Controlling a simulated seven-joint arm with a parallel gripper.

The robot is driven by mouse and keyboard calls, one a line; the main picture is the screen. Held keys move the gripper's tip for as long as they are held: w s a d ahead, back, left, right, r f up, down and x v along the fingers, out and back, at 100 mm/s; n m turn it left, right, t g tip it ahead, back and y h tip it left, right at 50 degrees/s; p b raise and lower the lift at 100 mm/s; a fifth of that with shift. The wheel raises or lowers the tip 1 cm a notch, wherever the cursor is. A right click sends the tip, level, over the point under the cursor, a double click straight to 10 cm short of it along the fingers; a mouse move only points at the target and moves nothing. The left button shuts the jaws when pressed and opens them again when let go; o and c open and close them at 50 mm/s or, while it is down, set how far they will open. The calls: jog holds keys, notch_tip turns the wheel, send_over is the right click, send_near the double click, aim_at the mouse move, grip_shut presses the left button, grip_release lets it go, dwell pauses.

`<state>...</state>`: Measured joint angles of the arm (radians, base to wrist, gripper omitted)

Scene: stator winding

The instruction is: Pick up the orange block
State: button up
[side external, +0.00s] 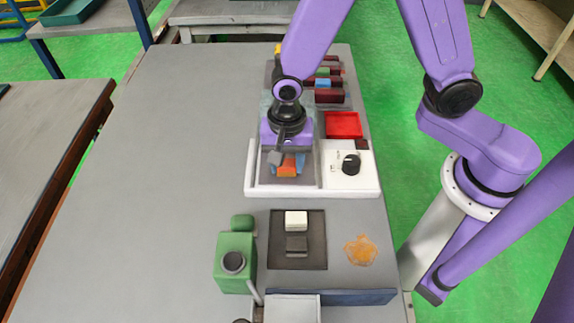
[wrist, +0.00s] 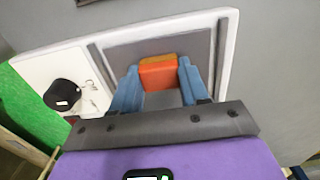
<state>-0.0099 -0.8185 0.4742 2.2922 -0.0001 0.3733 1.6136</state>
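The orange block (wrist: 158,76) is in the grey recess of a white tray, with a darker orange-brown strip along its far edge in the wrist view. It also shows in the side view (side external: 287,169), under the wrist. My gripper (wrist: 157,78) points down, with one blue finger on either side of the block. The fingertips (side external: 286,165) are level with the block's sides. Any gap between fingers and block is too small to make out. The block's underside is hidden, so I cannot tell whether it touches the tray floor.
The white tray (side external: 255,187) also carries a black knob (side external: 351,164). A red tray (side external: 343,124) and several coloured blocks lie behind it. A green machine (side external: 234,262), a dark mat (side external: 283,258) and an orange patch (side external: 361,250) are in front. The table's left side is clear.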

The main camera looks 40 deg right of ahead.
jog(key=shift+c, duration=0.5)
